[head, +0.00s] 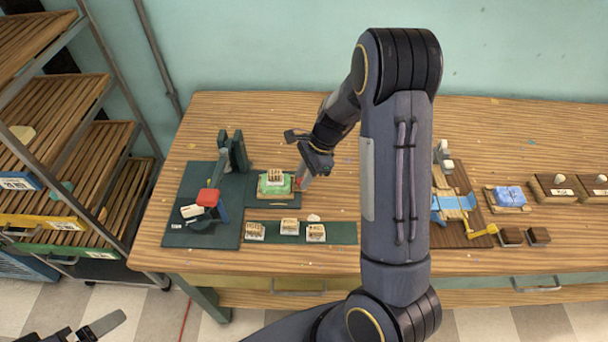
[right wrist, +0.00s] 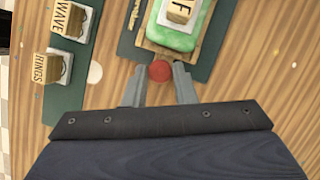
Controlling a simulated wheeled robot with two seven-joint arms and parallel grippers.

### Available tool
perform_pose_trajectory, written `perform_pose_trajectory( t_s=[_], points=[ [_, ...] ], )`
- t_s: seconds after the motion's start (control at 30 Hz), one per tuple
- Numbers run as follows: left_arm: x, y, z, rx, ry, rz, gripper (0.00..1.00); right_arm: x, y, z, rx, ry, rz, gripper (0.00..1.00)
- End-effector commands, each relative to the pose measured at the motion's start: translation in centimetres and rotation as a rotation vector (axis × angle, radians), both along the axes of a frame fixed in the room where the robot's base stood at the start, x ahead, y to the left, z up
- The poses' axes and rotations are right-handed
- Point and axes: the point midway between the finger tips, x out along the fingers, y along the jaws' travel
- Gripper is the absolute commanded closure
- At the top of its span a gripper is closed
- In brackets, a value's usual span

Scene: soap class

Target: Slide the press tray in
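The press tray (head: 276,197) is a small wooden tray holding a green soap block (head: 265,187) with a lettered stamp (head: 275,175) on top. It sits on a dark green plate, right of the press (head: 238,152) with its red-handled lever (head: 208,197). The tray's round red knob (right wrist: 160,71) is at its near edge in the right wrist view. My right gripper (right wrist: 160,72) is open, with its fingers on either side of the knob and small gaps showing. In the head view it (head: 303,181) is at the tray's right end. My left gripper (head: 82,332) is partly cut off at bottom left.
A green strip (head: 270,232) with several lettered stamps lies in front of the tray. A cutting board with a blue piece (head: 453,203), a blue soap (head: 509,196) and wooden blocks stand to the right. A slatted rack (head: 75,165) stands left of the table.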

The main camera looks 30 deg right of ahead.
Motion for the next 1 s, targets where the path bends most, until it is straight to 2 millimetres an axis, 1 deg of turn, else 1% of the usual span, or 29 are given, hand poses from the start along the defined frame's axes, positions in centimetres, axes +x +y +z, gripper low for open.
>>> perform_pose_trajectory(
  t_s=[0.03, 0.17, 0.37, 0.43, 0.53, 0.7, 0.8, 0.9, 1.0],
  points=[
    [0.0, 0.0, 0.0, 0.000, 0.000, 0.000, 0.07, 0.0, 0.0, 0.0, 0.000, 0.000, 0.000, 0.83],
    [0.0, 0.0, 0.0, 0.000, 0.000, 0.000, 0.07, 0.0, 0.0, 0.0, 0.000, 0.000, 0.000, 1.00],
    [0.0, 0.0, 0.0, 0.000, 0.000, 0.000, 0.07, 0.0, 0.1, 0.0, 0.000, 0.000, 0.001, 1.00],
    [0.0, 0.0, 0.2, 0.000, 0.000, 0.000, 0.07, 0.3, 0.5, 0.1, 0.000, 0.000, 0.002, 1.00],
    [0.0, 0.0, 0.7, 0.000, 0.000, 0.000, 0.07, 1.4, 2.1, 0.2, -0.001, -0.001, 0.006, 1.00],
    [0.0, 0.0, 1.7, 0.000, 0.000, 0.000, 0.07, 3.8, 6.3, 0.3, -0.001, -0.001, 0.008, 1.00],
    [0.0, 0.0, 2.1, 0.000, 0.000, 0.000, 0.07, 5.2, 8.3, 0.2, -0.001, -0.001, 0.006, 1.00],
    [0.0, 0.0, 2.3, 0.000, 0.000, 0.000, 0.07, 6.1, 9.8, 0.2, -0.001, -0.002, 0.005, 1.00],
    [0.0, 0.0, 2.3, 0.000, 0.000, 0.000, 0.07, 6.5, 10.5, 0.1, -0.001, -0.002, 0.000, 1.00]
  ],
)
